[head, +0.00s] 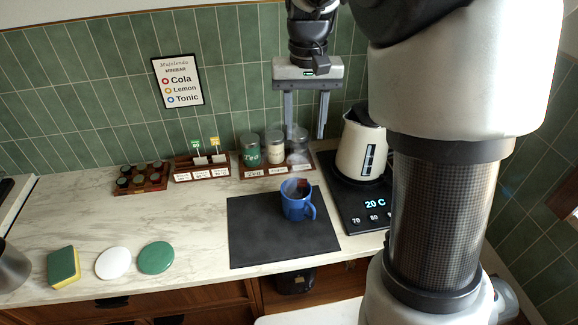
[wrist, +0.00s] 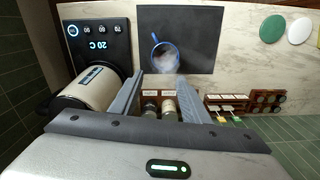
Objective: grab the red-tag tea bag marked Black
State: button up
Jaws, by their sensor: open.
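A wooden tea box (head: 203,173) with white front labels stands against the tiled wall; it also shows in the wrist view (wrist: 226,99). A green tag (head: 196,145) and a yellow tag (head: 214,141) stand up from it; no red tag shows there, and its left part looks empty. A small dark red piece (head: 302,184) shows at the rim of the blue mug (head: 296,205); I cannot read any marking on it. My gripper (head: 304,125) is open and empty, high above the jars, behind the mug; its fingers also show in the wrist view (wrist: 160,82).
The mug stands on a dark mat (head: 262,235). A cream kettle (head: 361,147) stands on its base to the right. Jars, including a green one (head: 251,151), stand in a wooden rack. A capsule holder (head: 140,178), sponge (head: 63,267) and two discs are left. The counter's left middle is clear.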

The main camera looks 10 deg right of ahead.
aim_at(302, 180)
notch_tip(302, 180, down, 16)
jog(key=shift+s+f, duration=0.1)
jog(key=shift+f, duration=0.15)
dwell(0.3)
grip_shut()
